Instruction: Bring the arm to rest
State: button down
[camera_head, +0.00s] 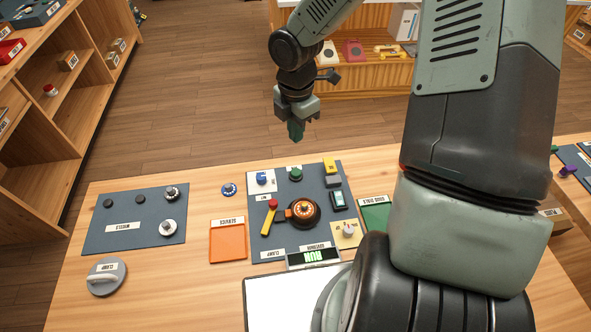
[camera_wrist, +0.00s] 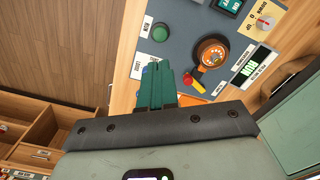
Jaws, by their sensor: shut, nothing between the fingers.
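My gripper (camera_head: 296,131) is in the air past the far edge of the table, above the wooden floor, pointing down. Its green fingers are together with nothing between them. It also shows in the wrist camera view (camera_wrist: 158,80), in front of the dark panel. The dark panel (camera_head: 287,235) lies on the table, apart from the gripper. On it are an orange and black dial (camera_head: 304,209), a green button (camera_head: 296,174), a red-knobbed lever (camera_head: 272,204) and a display (camera_head: 313,256) with green lettering. My arm hides part of the table at the right.
On the table (camera_head: 200,296) are a second dark panel with knobs (camera_head: 128,222), an orange tray (camera_head: 228,244), a green tray (camera_head: 375,219), a blue ring (camera_head: 229,189) and a grey round piece with a handle (camera_head: 106,277). Shelves (camera_head: 88,90) stand at the left. Open floor (camera_head: 200,110) lies beyond the table.

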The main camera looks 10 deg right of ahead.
jog(key=shift+f, duration=0.1)
send_over(296, 172)
notch_tip(296, 172, down, 10)
jog(key=shift+r, duration=0.25)
jog(key=shift+r, duration=0.1)
jog(key=shift+f, duration=1.65)
jog(key=shift+r, duration=0.1)
dwell(0.4)
jog(key=shift+r, duration=1.75)
dwell(1.0)
